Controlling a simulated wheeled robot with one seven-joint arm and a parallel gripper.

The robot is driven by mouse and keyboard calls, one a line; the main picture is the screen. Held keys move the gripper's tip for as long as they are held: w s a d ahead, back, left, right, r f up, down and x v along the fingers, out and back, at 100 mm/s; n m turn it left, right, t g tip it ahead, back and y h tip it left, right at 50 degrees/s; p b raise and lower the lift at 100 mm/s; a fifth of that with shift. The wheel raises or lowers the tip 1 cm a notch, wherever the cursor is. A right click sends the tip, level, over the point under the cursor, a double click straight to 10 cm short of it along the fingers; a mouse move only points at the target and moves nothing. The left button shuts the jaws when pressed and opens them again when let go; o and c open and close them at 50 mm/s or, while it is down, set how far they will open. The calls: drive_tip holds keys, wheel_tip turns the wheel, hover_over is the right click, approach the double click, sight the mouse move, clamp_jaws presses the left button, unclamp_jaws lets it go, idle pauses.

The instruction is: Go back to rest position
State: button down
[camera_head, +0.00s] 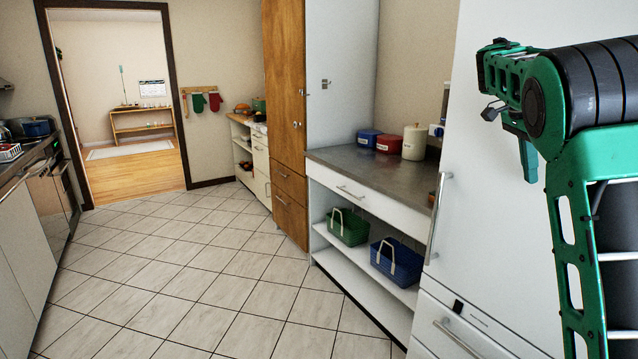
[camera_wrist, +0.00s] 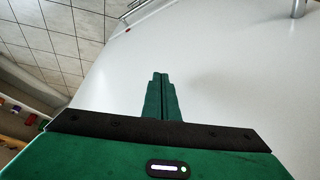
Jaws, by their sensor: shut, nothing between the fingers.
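My gripper (camera_wrist: 162,85) shows in the wrist view as two green fingers side by side, shut together with nothing between them. They point toward a white fridge-like front (camera_wrist: 220,60), and I cannot tell the exact gap. In the head view my green and black arm is folded at the right edge, in front of the tall white cabinet or fridge (camera_head: 500,190). The green gripper finger part (camera_head: 528,160) hangs downward there beside the white front.
The tiled floor (camera_head: 190,260) is clear toward the doorway (camera_head: 118,100). A counter (camera_head: 385,170) at the right holds canisters (camera_head: 415,142), with a green basket (camera_head: 348,227) and a blue basket (camera_head: 397,262) on the shelf below. A stove and pot (camera_head: 36,127) stand at the left.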

drive_tip(key=s+d+f+n+y, duration=0.1)
drive_tip(key=s+f, duration=0.1)
drive_tip(key=s, duration=0.4)
drive_tip(key=s+d+f+n, duration=0.2)
drive_tip(key=s, duration=0.3)
drive_tip(key=s+a+f+n+y, duration=0.1)
drive_tip(key=s+a+f+n, duration=0.2)
drive_tip(key=s, duration=0.7)
drive_tip(key=s+a+f+n+y, duration=0.1)
drive_tip(key=s+a+f+n, duration=0.2)
drive_tip(key=s+a+f, duration=0.3)
drive_tip(key=s+a+f+n+y, duration=0.1)
drive_tip(key=s+a+f+n, duration=0.2)
drive_tip(key=s+f, duration=0.4)
drive_tip(key=s+a, duration=0.1)
drive_tip(key=s, duration=0.6)
drive_tip(key=shift+s+a, duration=0.2)
